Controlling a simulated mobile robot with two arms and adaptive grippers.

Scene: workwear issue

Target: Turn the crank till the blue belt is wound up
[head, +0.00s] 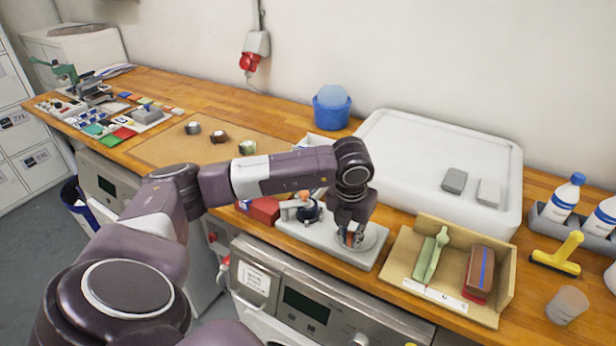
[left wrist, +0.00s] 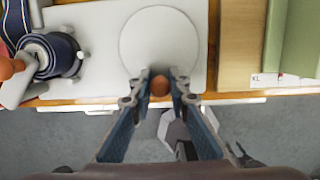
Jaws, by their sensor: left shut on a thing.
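The winder's light grey base (head: 335,248) sits at the front edge of the wooden counter. On it is a dark blue belt roll (head: 308,212), also seen in the left wrist view (left wrist: 55,55), with a grey arm and an orange knob (left wrist: 8,68) beside it. A pale round disc (left wrist: 160,38) lies to the right of the roll. My left gripper (head: 352,238) points down at the disc. In the left wrist view its fingers (left wrist: 160,80) are shut on a brown-orange knob (left wrist: 160,87) at the disc's near edge.
A cardboard tray (head: 402,262) with a green item and a brown-red block stands right of the winder. A white basin (head: 400,140) is behind. A red box (head: 264,210) is close on the left. A yellow squeegee (head: 560,254) and bottles are farther right.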

